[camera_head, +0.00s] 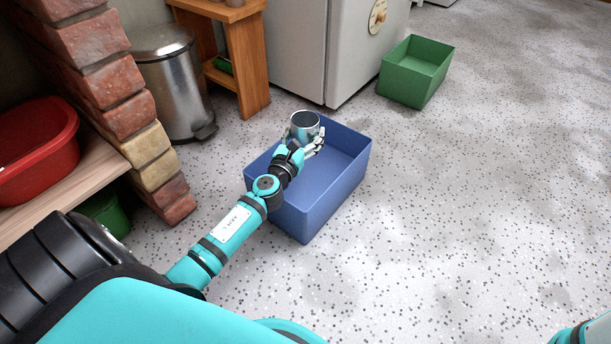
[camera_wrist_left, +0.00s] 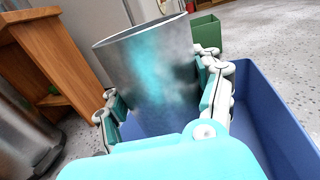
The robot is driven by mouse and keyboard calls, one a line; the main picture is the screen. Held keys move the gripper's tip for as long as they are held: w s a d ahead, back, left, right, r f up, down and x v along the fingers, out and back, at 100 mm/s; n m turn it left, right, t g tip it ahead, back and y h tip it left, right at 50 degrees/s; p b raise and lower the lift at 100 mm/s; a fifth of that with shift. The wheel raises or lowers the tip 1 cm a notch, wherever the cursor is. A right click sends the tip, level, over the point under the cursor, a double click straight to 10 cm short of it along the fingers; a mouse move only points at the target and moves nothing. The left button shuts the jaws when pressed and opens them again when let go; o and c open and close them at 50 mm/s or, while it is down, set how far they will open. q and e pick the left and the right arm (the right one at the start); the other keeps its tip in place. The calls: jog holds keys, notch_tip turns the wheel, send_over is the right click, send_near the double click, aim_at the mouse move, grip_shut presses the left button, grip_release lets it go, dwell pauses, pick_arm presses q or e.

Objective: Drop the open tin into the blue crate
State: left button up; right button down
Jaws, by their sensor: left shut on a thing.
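The open tin (camera_head: 305,122) is a grey metal cylinder with its open mouth facing up. My left gripper (camera_head: 304,139) is shut on it and holds it over the far left part of the blue crate (camera_head: 339,200). In the left wrist view the tin (camera_wrist_left: 150,75) stands nearly upright between the two fingers of the gripper (camera_wrist_left: 165,95). The blue crate (camera_wrist_left: 275,120) shows below and to the right there. The part of the crate floor that shows is bare; the rest is hidden by my arm. My right gripper is not in view.
A green crate (camera_head: 416,72) stands on the speckled floor at the back right. A fridge (camera_head: 330,50), a wooden stand (camera_head: 252,60) and a metal bin (camera_head: 178,85) are behind. A red basin (camera_head: 38,140) sits on a shelf by the brick plinth (camera_head: 110,80). The right floor is clear.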

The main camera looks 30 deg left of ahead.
pick_arm(q)
jog(key=shift+r, duration=0.1)
jog(key=o, duration=1.3)
jog(key=shift+s, duration=0.1)
jog(key=shift+s+d, duration=0.1)
jog(key=shift+s, duration=0.3)
jog(key=s+d, duration=0.2)
jog(key=s, duration=0.9)
